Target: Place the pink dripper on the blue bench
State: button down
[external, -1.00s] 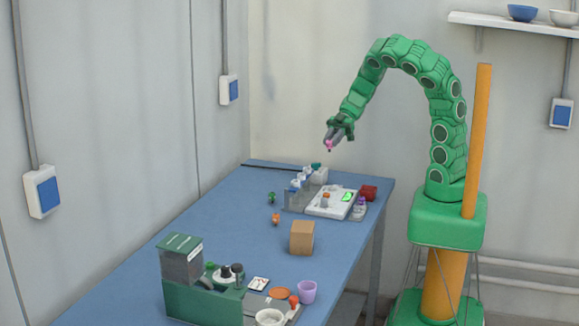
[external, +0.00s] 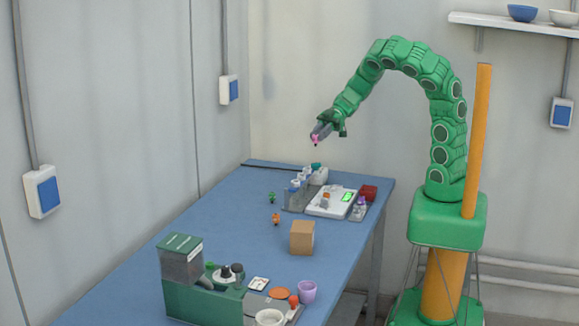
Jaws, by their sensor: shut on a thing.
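The pink dripper (external: 315,141) is small and shows at the tip of my gripper (external: 318,136). My gripper is shut on it and holds it in the air above the far end of the blue bench (external: 215,235), clear of the surface. Most of the dripper is hidden by the fingers. A green dripper-like piece (external: 272,198) and an orange one (external: 276,218) stand on the bench, apart from each other, left of the white scale.
A white scale (external: 323,208) with a green display, a rack of bottles (external: 297,195) and a red box (external: 369,192) stand at the far end. A cardboard box (external: 302,238) is mid-bench. A green machine (external: 190,285) and purple cup (external: 307,291) are at the near end. The left-middle bench is clear.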

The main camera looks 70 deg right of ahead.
jog(key=w+d+f+m+t+h, duration=0.1)
jog(key=w+d+m+t+h, duration=0.2)
jog(key=w, duration=0.7)
jog(key=w+m+t+h, duration=0.2)
jog(key=w+m+t, duration=0.2)
jog(key=w, duration=0.6)
jog(key=w+d+f+m+t+h, duration=0.1)
jog(key=w+d+f+m+h, duration=0.15)
jog(key=f+m+h, duration=0.2)
jog(key=w+d+f+m+t+h, duration=0.1)
jog(key=w+d+f+m+h, duration=0.1)
jog(key=d+f+m+h, duration=0.3)
jog(key=s+a+r+n+g+y, duration=0.3)
jog(key=s+a+r+n+y, duration=0.5)
jog(key=s+r+n+y, duration=0.25)
jog(key=s+a+n+g+y, duration=0.2)
jog(key=s+n+g+y, duration=0.2)
jog(key=s, duration=1.8)
jog(key=n+g, duration=0.3)
jog(key=g, duration=0.1)
jog(key=shift+s+r+n, duration=0.15)
jog(key=shift+s+n, duration=0.25)
